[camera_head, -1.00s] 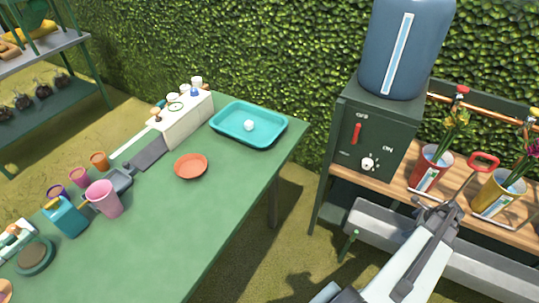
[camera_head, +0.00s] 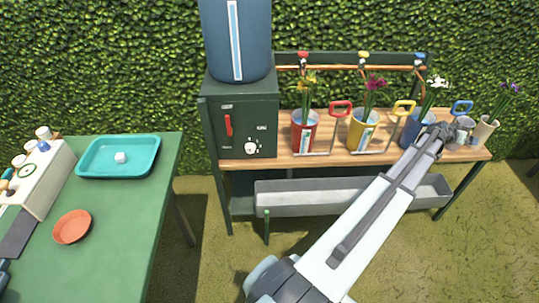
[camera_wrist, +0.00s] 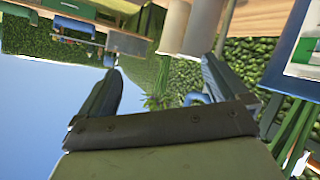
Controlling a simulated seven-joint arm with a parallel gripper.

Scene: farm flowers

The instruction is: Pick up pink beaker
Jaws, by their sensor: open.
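No pink beaker shows in either current view; the part of the green table (camera_head: 110,225) where a pink cup stood earlier lies outside the head view. My gripper (camera_head: 438,132) is at the right, in front of the wooden flower bench (camera_head: 340,152), far from the green table. In the wrist view my gripper (camera_wrist: 160,66) is open, its two dark fingers spread apart with nothing gripped. Pale cylindrical pots (camera_wrist: 204,25) show beyond the fingers.
A turquoise tray (camera_head: 95,172) with a small white object and an orange dish (camera_head: 72,227) are on the green table. A dark green dispenser (camera_head: 235,120) stands on the bench beside several flower pots. A grey trough (camera_head: 310,197) hangs below. Grass lies between table and bench.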

